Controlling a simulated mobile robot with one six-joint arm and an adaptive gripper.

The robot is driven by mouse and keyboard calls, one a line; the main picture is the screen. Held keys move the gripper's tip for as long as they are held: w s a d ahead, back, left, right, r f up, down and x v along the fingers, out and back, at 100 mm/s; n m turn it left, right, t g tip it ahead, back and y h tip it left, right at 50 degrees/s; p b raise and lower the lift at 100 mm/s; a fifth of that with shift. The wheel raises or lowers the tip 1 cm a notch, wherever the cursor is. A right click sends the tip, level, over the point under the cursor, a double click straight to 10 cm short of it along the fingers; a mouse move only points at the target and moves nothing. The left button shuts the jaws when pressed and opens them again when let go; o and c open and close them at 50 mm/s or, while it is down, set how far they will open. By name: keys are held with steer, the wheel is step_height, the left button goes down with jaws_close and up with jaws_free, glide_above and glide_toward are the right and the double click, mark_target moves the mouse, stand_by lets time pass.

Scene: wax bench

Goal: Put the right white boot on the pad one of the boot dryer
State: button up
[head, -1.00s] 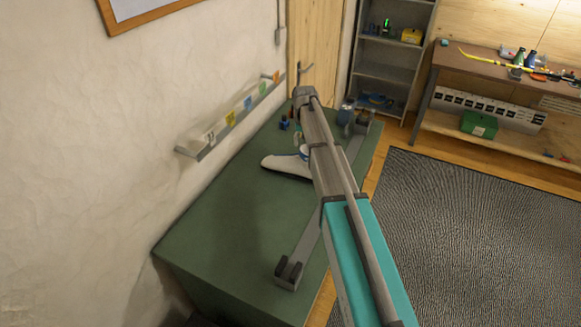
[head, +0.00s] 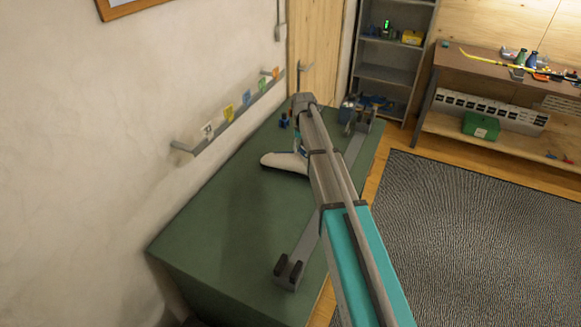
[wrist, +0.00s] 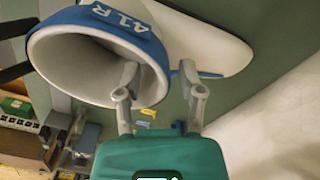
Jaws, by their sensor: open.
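The white boot (wrist: 205,42) has a blue cuff marked 41R (wrist: 125,22) and fills the top of the wrist view. Its open mouth faces my camera. In the head view the white boot (head: 284,161) lies on the green bench, its toe to the left and its other end hidden behind my arm. My gripper (wrist: 160,72) is open. One finger overlaps the mouth of the boot and the other is outside the cuff, with the cuff's rim between them. Contact is unclear. In the head view my gripper is hidden. I cannot make out the boot dryer's pad one.
The green bench (head: 215,225) carries a long grey bar with dark end holders (head: 288,270). A wall ledge (head: 225,128) with coloured cards runs beside it. A grey shelf unit (head: 392,73) and a brown workbench (head: 500,75) with several items stand beyond. The dark rug (head: 480,225) is clear.

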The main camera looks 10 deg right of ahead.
stand_by(0.6)
jaws_close()
